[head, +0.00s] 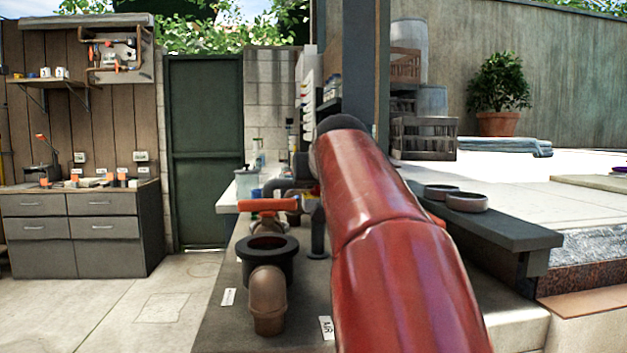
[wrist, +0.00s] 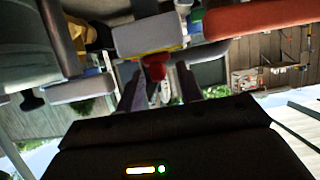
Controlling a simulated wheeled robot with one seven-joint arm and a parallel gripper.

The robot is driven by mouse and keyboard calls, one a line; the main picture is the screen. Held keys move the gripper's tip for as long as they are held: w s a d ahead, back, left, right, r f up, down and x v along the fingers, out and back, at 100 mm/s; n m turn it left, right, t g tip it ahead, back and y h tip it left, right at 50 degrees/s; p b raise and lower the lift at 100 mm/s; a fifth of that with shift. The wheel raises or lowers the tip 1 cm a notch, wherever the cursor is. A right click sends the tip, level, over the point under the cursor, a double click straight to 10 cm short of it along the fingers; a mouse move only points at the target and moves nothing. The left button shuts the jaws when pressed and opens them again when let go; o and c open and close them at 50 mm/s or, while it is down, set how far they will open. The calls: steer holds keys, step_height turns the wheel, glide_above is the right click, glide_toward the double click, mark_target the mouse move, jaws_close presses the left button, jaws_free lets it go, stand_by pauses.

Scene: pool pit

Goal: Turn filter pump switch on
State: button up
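In the wrist view, which is upside down, a grey box (wrist: 148,36) with a yellow edge carries a small red knob (wrist: 154,70). It looks like the pump switch, but no label can be read. My gripper (wrist: 161,86) has its two fingers apart, pointing at the box. The red knob shows between the fingertips, closer to the left one; I cannot tell whether it is touched. In the head view my red arm covers the gripper and most of the area around the switch.
An orange valve handle (head: 268,205) is left of my arm, and it also appears close by in the wrist view (wrist: 262,18). A black pipe flange (head: 267,260) stands in front of it. A dark bench (head: 500,230) with two bowls is on the right. Open floor lies left.

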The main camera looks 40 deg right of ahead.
jaws_close()
steer(key=shift+m, duration=0.3)
steer(key=shift+w+a+f+m+g+h+b, duration=0.15)
steer(key=shift+m+g+h+b, duration=0.55)
steer(key=shift+h, duration=0.4)
steer(key=m+g+h, duration=0.1)
steer(key=m+g+h+b, duration=0.1)
steer(key=shift+w+a+m, duration=0.1)
steer(key=shift+w+m, duration=0.1)
steer(key=shift+m, duration=0.2)
steer(key=m+g+h, duration=0.1)
steer(key=g, duration=0.1)
steer(key=m+g, duration=0.1)
steer(key=m, duration=0.1)
steer(key=shift+w+a+r+g+h, duration=0.1)
steer(key=shift+w+r+g+h, duration=0.1)
steer(key=shift+g+h, duration=0.2)
steer(key=shift+m+g+p, duration=0.75)
steer(key=shift+m+g, duration=0.55)
steer(key=shift+f, duration=0.1)
